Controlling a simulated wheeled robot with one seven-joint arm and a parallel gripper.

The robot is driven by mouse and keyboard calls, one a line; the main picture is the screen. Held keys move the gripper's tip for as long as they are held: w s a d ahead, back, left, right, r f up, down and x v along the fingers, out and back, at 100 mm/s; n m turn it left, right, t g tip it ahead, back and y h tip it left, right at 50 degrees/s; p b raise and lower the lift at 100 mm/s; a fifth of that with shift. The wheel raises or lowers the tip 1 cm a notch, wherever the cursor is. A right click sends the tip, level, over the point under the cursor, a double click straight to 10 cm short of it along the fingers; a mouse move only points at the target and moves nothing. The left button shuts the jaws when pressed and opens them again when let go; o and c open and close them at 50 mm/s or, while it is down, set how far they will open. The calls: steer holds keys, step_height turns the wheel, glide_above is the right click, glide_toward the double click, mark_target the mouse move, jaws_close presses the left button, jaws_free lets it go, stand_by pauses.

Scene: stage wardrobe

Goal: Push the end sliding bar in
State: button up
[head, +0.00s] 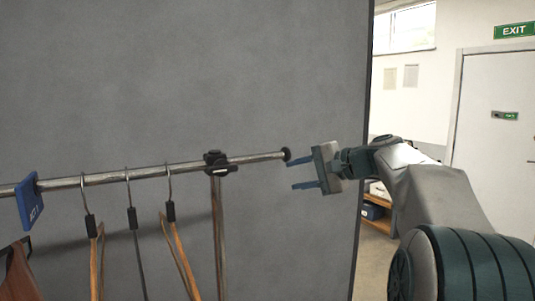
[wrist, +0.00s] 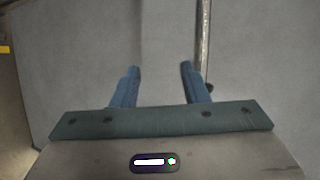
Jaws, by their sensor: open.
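The end sliding bar (head: 258,158) is a thin metal bar. It sticks out to the right from a black clamp (head: 217,163) on the clothes rail and ends in a dark round cap (head: 287,154). My gripper (head: 292,174) is open and empty, its blue fingers pointing left. In the head view the upper fingertip appears just below and beside the cap; I cannot tell if they touch. In the wrist view the bar (wrist: 204,40) and its dark cap (wrist: 209,87) lie just right of the right finger, outside the gap between the fingers (wrist: 161,69).
The main rail (head: 95,179) carries several hangers (head: 170,212) and a blue tag (head: 30,202). A large grey panel (head: 200,70) is behind the rail. A low shelf (head: 376,213) and a white door (head: 495,140) are at right.

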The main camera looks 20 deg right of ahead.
mark_target(282, 155)
steer(key=d+r+t, duration=0.2)
steer(key=d+r, duration=0.2)
steer(key=r, duration=0.1)
steer(key=shift+m+y, duration=0.3)
steer(key=shift+y, duration=0.1)
steer(key=p+x, duration=0.4)
steer(key=x, duration=0.7)
steer(key=shift+w+a+f, duration=0.15)
steer(key=shift+w+a, duration=0.05)
steer(key=shift+a, duration=0.1)
steer(key=shift+w+a+f, duration=0.2)
steer(key=shift+w+a, duration=0.05)
steer(key=shift+w, duration=0.25)
jaws_close()
